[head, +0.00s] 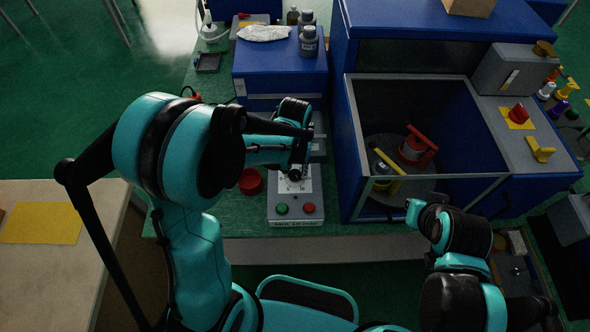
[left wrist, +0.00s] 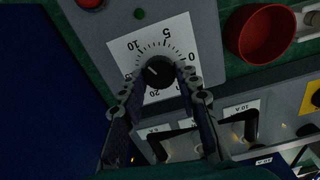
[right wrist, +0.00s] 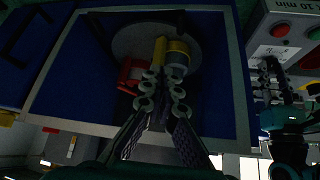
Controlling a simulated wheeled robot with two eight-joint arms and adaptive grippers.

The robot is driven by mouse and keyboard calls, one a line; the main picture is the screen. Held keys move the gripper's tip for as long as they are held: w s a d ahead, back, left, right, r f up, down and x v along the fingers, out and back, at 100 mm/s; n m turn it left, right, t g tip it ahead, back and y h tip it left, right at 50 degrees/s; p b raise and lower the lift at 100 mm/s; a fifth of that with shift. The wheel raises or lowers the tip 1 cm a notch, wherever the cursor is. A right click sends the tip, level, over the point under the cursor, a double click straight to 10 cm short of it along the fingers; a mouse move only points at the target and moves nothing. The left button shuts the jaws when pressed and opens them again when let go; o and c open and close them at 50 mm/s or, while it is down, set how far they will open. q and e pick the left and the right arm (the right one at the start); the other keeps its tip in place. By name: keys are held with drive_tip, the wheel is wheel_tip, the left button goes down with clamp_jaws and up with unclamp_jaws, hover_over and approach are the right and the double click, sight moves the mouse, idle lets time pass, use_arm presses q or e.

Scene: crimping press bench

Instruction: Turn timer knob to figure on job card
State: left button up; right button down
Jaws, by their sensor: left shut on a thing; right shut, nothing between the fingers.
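The timer knob (left wrist: 158,71) is black and round, with a white mark pointing up-left, roughly toward the 10. It sits on a white dial (left wrist: 181,31) with printed figures, on a grey control box (head: 282,211). My left gripper (left wrist: 158,84) has its fingers on either side of the knob, shut on it; in the head view it (head: 295,174) hides the knob. A label on the box reads "10 min" in the right wrist view (right wrist: 293,6). My right gripper (right wrist: 163,92) is shut and empty in front of the open blue enclosure; it also shows in the head view (head: 414,211).
A red bowl (head: 250,182) stands left of the control box. Green (head: 282,208) and red (head: 309,207) buttons sit near its front. The blue enclosure (head: 349,150) holds a turntable with red and yellow-handled items. A row of black handles (left wrist: 248,122) lies close to my left fingers.

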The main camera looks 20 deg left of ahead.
sight(294, 173)
use_arm(q)
drive_tip(key=shift+n, duration=0.4)
drive_tip(key=o, duration=1.2)
drive_tip(key=shift+c, duration=0.2)
wheel_tip(294, 173, up, 12)
drive_tip(key=shift+s, duration=0.1)
drive_tip(key=s+a+r+m+t, duration=0.1)
drive_tip(key=s+a+t, duration=0.1)
drive_tip(key=s, duration=0.3)
drive_tip(key=s+a+r+m+t, duration=0.1)
drive_tip(key=s+a+t, duration=0.2)
drive_tip(key=s+t, duration=0.2)
drive_tip(key=shift+s+r+m, duration=0.3)
drive_tip(key=shift+s+r, duration=0.1)
drive_tip(key=shift+s, duration=0.05)
